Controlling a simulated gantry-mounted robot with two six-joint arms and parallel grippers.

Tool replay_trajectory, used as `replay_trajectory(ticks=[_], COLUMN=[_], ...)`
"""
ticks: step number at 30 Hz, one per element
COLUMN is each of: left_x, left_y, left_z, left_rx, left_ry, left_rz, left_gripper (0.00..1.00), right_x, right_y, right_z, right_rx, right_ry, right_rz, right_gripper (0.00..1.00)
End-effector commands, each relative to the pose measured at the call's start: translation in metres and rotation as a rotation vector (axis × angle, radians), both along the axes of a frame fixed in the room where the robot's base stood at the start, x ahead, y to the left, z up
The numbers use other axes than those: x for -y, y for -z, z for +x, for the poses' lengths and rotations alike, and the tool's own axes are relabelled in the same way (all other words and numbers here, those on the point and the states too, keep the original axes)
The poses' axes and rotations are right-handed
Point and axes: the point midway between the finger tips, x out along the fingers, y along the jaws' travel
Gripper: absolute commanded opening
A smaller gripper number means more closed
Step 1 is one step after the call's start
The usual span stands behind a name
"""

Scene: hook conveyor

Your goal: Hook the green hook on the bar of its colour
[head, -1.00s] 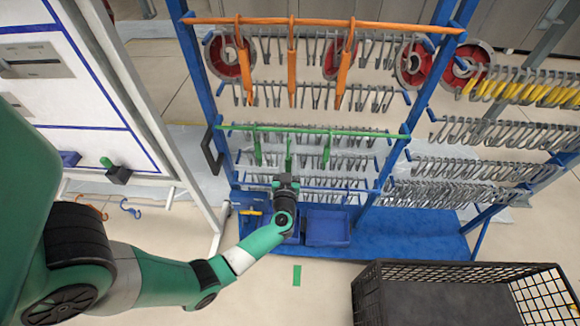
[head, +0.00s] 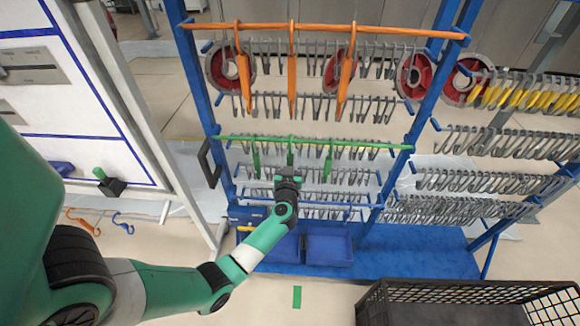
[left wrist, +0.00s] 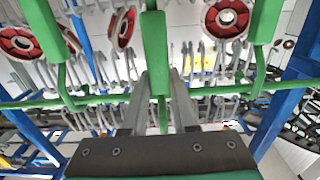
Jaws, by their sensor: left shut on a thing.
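The green bar (head: 365,145) runs across the blue rack in the head view, and it also crosses the left wrist view (left wrist: 228,90). Two green hooks hang on it, a left one (head: 256,160) and a right one (head: 328,165). Between them is a middle green hook (head: 290,152), upright at the bar. My left gripper (head: 289,170) is just below the bar. In the left wrist view its fingers (left wrist: 160,90) are shut on the middle green hook (left wrist: 155,45). I cannot tell whether this hook's bend rests over the bar. My right gripper is not in view.
An orange bar (head: 390,29) with three orange hooks is above. Rows of grey hooks (head: 350,178) hang close behind and below. Blue bins (head: 328,250) stand at the rack's foot. A black crate (head: 450,300) is at lower right. A white panel (head: 70,100) stands at left.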

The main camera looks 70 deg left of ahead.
Motion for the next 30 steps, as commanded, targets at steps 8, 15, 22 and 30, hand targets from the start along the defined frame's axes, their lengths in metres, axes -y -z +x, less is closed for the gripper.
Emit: replay_trajectory(ticks=[8, 15, 22, 30], left_x=[-0.025, -0.03, -0.032, -0.032], left_y=[0.005, 0.022, 0.032, 0.032], left_z=[0.009, 0.012, 0.012, 0.012], left_rx=[0.002, -0.001, -0.001, 0.001], left_ry=[-0.001, 0.001, 0.0, 0.001], left_rz=[0.002, 0.001, 0.001, 0.002], left_gripper=[0.0, 0.0, 0.0, 0.0], right_x=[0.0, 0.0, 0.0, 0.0], right_y=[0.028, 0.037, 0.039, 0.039], right_z=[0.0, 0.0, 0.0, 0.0], right_rx=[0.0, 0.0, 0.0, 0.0], right_ry=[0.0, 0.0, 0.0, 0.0], right_rz=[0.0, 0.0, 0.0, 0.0], right_gripper=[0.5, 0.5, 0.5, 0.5])
